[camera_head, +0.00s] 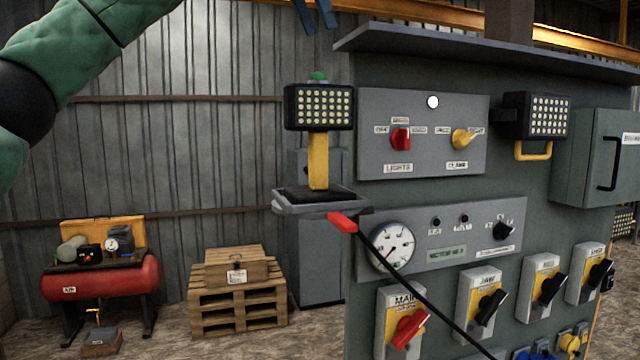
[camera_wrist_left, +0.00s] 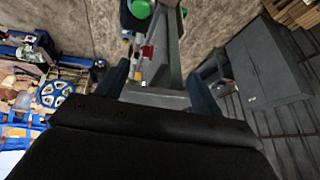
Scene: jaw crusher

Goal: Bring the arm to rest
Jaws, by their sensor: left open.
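My left arm (camera_head: 70,55), green with a black joint, reaches in at the upper left of the head view. My left gripper (camera_head: 316,14) shows at the top edge, with its two dark blue fingertips pointing down and apart. It is open and empty, above the work lamp with the green top. In the left wrist view the open gripper (camera_wrist_left: 160,88) has its fingers on either side of the panel's grey edge, which lies beyond them. Most of the left wrist is out of the head view. My right gripper does not show.
A second lamp (camera_head: 540,115) hangs at right. Pallets (camera_head: 238,305) and a red compressor (camera_head: 100,280) stand behind.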

